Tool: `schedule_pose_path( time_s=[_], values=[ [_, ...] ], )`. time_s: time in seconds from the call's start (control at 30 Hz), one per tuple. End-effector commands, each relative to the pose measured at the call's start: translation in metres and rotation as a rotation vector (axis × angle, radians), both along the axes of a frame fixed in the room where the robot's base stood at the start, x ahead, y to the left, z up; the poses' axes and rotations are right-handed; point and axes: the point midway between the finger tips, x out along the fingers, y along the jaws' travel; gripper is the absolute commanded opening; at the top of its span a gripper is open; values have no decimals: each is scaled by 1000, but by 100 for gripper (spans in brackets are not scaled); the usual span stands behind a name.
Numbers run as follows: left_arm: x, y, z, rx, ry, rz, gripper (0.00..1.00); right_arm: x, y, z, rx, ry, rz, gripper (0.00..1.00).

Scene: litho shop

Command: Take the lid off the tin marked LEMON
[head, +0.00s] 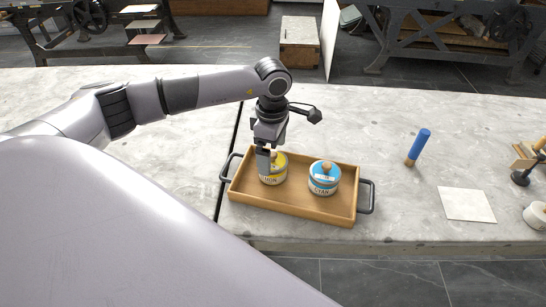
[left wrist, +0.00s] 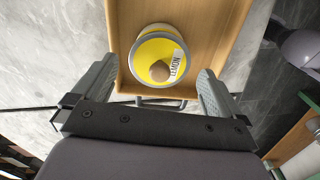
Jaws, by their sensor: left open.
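The tin marked LEMON (head: 275,176) has a yellow lid with a round wooden knob and stands in the left part of a wooden tray. In the left wrist view the yellow lid (left wrist: 150,52) shows from above, with its knob (left wrist: 161,71) and label. My left gripper (head: 265,158) is over the tin, pointing down, and partly hides it in the head view. In the left wrist view its two fingers (left wrist: 158,85) are wide apart on either side of the knob, touching nothing that I can see. My right gripper is not in view.
The wooden tray (head: 295,209) has dark handles at both ends. A blue-lidded tin (head: 323,178) stands close to the right of the yellow one. A blue roller-like cylinder (head: 419,145) and a pale sheet (head: 467,204) are farther right on the stone counter (head: 400,190).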

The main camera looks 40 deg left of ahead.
Motion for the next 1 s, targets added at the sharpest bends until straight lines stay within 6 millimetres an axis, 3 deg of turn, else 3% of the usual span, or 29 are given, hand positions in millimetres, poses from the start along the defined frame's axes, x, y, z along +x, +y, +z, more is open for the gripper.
schedule_pose_path(
  time_s=[0.13, 0.37, 0.5, 0.53, 0.83, 1.0],
  values=[
    [0, 0, -13, 0, 0, -1, 100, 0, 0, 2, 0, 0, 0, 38],
    [0, -1, -14, -1, -1, -1, 100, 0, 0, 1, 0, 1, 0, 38],
    [0, -1, -14, -1, -1, -1, 54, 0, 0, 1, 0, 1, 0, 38],
    [0, -1, -14, -2, -1, -1, 51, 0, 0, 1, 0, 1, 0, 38],
    [0, -1, -13, -2, -1, -1, 50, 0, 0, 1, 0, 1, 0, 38],
    [1, -1, -2, -3, -4, -1, 50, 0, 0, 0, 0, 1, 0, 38]
  ],
)
